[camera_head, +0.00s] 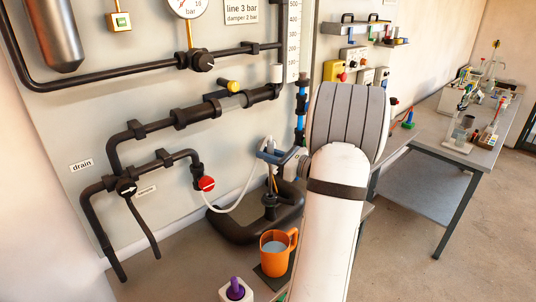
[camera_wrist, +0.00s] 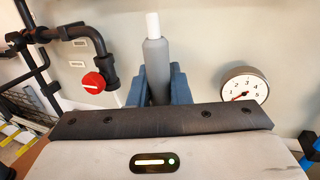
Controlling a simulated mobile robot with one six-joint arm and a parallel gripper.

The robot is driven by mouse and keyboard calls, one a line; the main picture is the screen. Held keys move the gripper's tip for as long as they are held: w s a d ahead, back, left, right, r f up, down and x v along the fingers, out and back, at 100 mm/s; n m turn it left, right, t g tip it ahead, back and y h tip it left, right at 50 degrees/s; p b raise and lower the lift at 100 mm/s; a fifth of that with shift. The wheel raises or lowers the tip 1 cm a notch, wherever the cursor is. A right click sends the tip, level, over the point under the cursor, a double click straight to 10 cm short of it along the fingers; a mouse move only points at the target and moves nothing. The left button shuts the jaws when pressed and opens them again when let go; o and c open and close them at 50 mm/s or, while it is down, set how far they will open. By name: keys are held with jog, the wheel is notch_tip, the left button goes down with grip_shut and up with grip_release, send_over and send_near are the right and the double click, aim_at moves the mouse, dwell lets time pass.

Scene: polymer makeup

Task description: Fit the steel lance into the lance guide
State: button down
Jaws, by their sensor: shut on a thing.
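My gripper (camera_head: 270,154) has blue fingers and is left of my white arm in the head view. In the wrist view my gripper (camera_wrist: 159,86) is shut on a grey cylinder with a white top, which I take to be the steel lance (camera_wrist: 156,58). Below the fingers in the head view, a thin pale part of the lance (camera_head: 274,182) points down. It is over or at a dark upright holder, apparently the lance guide (camera_head: 270,202), on a black base. I cannot tell whether the tip is inside it. The guide is not visible in the wrist view.
A white hose (camera_head: 238,200) loops from near the red valve knob (camera_head: 206,184) up towards my gripper. An orange mug (camera_head: 277,252) of liquid stands in front of the black base (camera_head: 228,229). A purple-topped object (camera_head: 235,289) is nearer. Dark pipes line the wall.

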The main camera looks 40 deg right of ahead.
jog(key=shift+f+b, duration=3.55)
jog(key=shift+f, duration=1.6)
jog(key=shift+r, duration=0.15)
jog(key=shift+r+p, duration=3.8)
jog(key=shift+r, duration=1.3)
